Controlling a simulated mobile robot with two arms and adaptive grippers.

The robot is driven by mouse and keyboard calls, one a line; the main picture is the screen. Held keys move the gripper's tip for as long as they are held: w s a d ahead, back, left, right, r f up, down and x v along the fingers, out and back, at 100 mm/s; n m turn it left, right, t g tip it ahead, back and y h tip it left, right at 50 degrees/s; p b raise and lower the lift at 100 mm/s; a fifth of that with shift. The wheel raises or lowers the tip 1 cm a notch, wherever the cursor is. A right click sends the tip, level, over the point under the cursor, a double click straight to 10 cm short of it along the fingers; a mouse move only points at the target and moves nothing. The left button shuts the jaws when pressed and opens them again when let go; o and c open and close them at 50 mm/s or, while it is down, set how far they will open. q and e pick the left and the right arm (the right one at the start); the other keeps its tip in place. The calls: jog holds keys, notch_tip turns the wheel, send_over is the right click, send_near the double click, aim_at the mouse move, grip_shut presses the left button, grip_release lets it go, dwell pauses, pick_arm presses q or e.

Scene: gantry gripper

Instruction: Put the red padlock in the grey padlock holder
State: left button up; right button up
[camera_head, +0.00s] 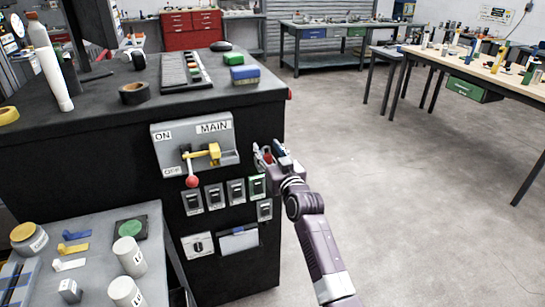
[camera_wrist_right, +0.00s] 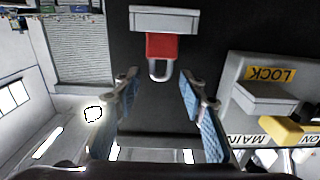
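The red padlock (camera_wrist_right: 162,46) shows at the top middle of the right wrist view, with its silver shackle toward the picture's bottom. Its red body meets the edge of a grey bar, the grey padlock holder (camera_wrist_right: 178,20); how deep it sits there I cannot tell. My right gripper (camera_wrist_right: 158,80) is open, its two blue-padded fingers wide apart, with the padlock in line with the gap between them and no finger touching it. In the head view my right gripper (camera_head: 268,152) is beside the MAIN switch panel, with a little red showing at it. My left gripper is not in view.
The MAIN switch panel (camera_head: 222,157) has a yellow lever (camera_head: 204,154) and a red knob (camera_head: 192,181). Small switch boxes (camera_head: 214,195) sit below. A grey side table (camera_head: 90,263) with cups and tags stands lower left. The floor (camera_head: 400,200) at right is clear.

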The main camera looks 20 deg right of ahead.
jog(key=s, duration=1.2)
jog(key=shift+d, duration=0.15)
jog(key=s+a+f+g, duration=0.1)
jog(key=s+f+g, duration=0.2)
jog(key=f, duration=1.1)
jog(key=s+a+f+g, duration=0.2)
jog(key=f, duration=1.3)
jog(key=s+f+n+g, duration=0.1)
jog(key=s+f+g, duration=0.2)
jog(key=s+f, duration=0.6)
jog(key=s+f+g, duration=0.2)
jog(key=s+f, duration=0.5)
jog(key=f, duration=0.4)
jog(key=s+d+f+g, duration=0.1)
jog(key=s+f, duration=0.4)
jog(key=s, duration=0.7)
jog(key=s+d+f+g, duration=0.1)
jog(key=s+f+g, duration=0.2)
jog(key=s, duration=0.9)
jog(key=s+d+f+n+g, duration=0.1)
jog(key=s+f+g, duration=0.2)
jog(key=s+f, duration=0.5)
jog(key=s, duration=0.4)
jog(key=shift+s+d+f+h, duration=0.25)
jog(key=shift+s+f+h, duration=0.05)
jog(key=shift+s+f, duration=0.1)
